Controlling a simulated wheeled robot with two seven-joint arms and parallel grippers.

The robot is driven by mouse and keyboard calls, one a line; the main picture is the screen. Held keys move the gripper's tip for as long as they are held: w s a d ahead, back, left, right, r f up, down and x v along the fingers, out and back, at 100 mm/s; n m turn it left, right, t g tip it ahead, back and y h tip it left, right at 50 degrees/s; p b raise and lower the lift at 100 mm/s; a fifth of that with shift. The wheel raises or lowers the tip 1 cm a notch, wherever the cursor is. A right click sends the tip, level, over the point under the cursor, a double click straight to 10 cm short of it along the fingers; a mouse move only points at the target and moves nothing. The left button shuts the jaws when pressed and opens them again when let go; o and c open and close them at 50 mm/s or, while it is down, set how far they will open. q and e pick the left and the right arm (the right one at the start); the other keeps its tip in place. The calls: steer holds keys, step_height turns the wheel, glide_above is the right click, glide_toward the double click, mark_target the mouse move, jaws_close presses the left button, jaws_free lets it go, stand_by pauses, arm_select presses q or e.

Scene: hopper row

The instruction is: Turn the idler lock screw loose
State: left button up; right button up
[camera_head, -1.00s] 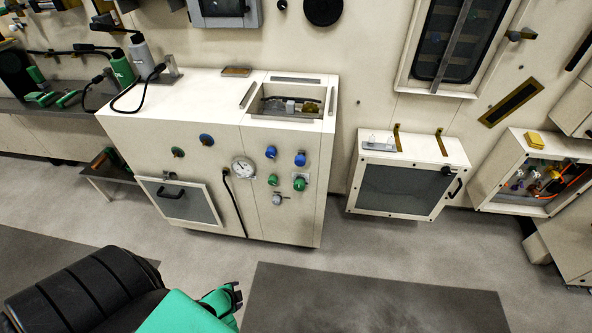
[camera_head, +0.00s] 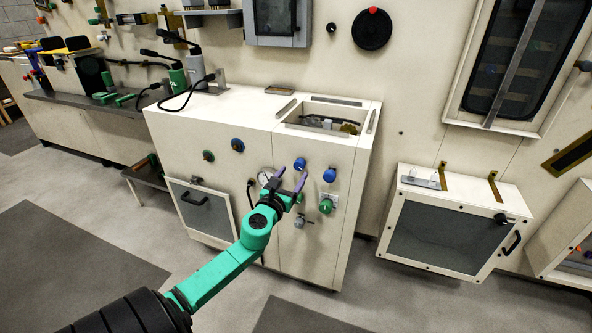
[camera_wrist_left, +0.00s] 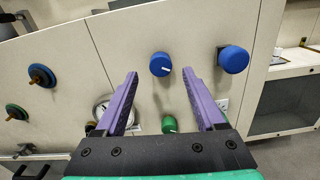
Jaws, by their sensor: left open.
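My left gripper (camera_head: 291,177) is open and empty in front of the cream cabinet's front panel. Its purple fingers point at the panel in the left wrist view (camera_wrist_left: 160,75). A blue knob with a white mark (camera_wrist_left: 160,64) shows between and beyond the fingertips, apart from them; the head view shows it too (camera_head: 300,163). A second blue knob (camera_head: 330,175) is to its right, with a green knob (camera_head: 326,206) below. I cannot tell which part is the idler lock screw. My right gripper is not in view.
A round gauge (camera_head: 265,175) is left of the knobs, partly covered by my gripper. Blue (camera_head: 238,145) and green (camera_head: 208,155) discs sit further left. The cabinet top has an open recess (camera_head: 322,125). A wall box (camera_head: 447,235) stands to the right, with clear floor between.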

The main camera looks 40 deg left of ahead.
mark_target(298, 166)
arm_select(q)
steer(key=x, duration=0.3)
steer(key=shift+w+a, duration=0.1)
steer(key=shift+w, duration=0.2)
jaws_close()
